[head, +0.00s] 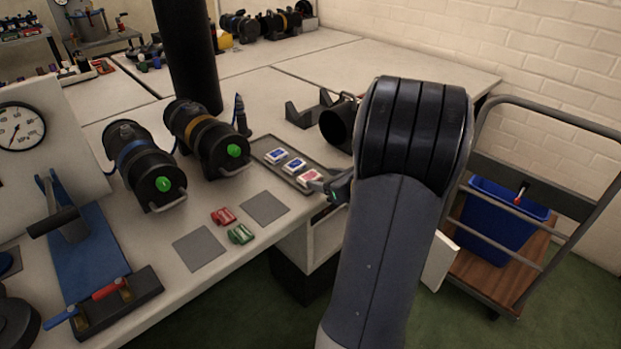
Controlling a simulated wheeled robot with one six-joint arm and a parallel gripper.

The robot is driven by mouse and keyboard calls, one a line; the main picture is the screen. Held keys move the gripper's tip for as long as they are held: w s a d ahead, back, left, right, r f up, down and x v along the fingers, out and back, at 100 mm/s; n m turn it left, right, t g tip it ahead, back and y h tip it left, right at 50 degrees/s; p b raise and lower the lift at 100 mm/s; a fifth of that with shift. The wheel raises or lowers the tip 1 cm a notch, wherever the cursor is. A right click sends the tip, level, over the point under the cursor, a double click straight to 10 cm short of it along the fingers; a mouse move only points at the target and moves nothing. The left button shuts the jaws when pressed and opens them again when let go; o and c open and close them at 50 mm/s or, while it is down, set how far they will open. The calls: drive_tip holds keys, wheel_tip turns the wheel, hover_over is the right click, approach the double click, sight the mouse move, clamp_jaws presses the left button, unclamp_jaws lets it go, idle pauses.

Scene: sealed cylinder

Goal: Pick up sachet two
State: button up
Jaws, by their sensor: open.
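Three small white sachets with coloured labels lie in a row on a grey tray (264,143). The far-left sachet (275,155) has a blue label, the middle sachet (294,165) has a blue label, and the near-right sachet (309,177) has a red label. No numbers can be read, so I cannot tell which is sachet two. My gripper (322,187) is open at the tray's right end, close to the red-labelled sachet. My arm hides part of the gripper and whatever lies behind it.
Red (223,216) and green (240,234) blocks lie near grey pads (199,247). A black open tube (339,124) sits behind the tray. A trolley with a blue bin (497,222) stands right.

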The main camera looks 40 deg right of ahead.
sight(311, 177)
drive_tip(key=x, duration=0.5)
drive_tip(key=shift+f, duration=0.15)
drive_tip(key=shift+c, duration=0.6)
drive_tip(key=c, duration=0.5)
